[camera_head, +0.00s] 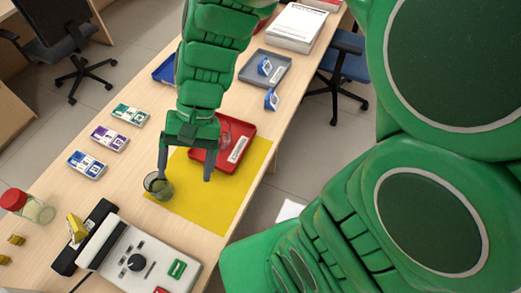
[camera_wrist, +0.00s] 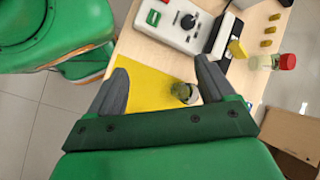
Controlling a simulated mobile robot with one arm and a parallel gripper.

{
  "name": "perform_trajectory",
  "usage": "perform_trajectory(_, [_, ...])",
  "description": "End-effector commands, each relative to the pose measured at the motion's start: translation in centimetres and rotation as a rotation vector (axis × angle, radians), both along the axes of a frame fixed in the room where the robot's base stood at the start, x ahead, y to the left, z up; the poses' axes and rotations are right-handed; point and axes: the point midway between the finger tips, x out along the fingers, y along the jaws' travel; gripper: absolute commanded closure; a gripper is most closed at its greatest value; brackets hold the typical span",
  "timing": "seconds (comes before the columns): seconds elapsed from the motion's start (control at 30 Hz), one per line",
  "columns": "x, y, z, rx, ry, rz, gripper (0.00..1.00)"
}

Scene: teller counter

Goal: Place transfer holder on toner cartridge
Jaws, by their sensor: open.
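I cannot tell for sure which things are the transfer holder and the toner cartridge. My gripper (camera_head: 185,177) is open and empty above the yellow mat (camera_head: 222,203). A small greenish glass cup (camera_head: 158,188) stands at the mat's left edge, close to the tip of the left finger. In the wrist view my gripper (camera_wrist: 161,68) has its fingers wide apart, and the cup (camera_wrist: 184,95) shows beside the right finger. Three labelled packs, green (camera_head: 130,115), purple (camera_head: 109,138) and blue (camera_head: 86,165), lie in a row on the counter's left side.
A red tray (camera_head: 244,140) lies on the mat's far part, partly behind my gripper. A grey tray (camera_head: 251,75) and blue-and-white items (camera_head: 271,99) lie farther back. A machine with a knob (camera_head: 147,255) and a red-lidded jar (camera_head: 40,212) stand at the near left.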

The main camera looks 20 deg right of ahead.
Motion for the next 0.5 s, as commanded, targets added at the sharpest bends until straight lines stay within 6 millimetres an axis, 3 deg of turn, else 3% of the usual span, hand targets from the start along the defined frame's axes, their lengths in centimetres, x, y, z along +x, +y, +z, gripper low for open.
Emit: perform_trajectory(0.5, [-4.7, -13.3, 2.7, -0.288, -0.225, 0.136, 0.17])
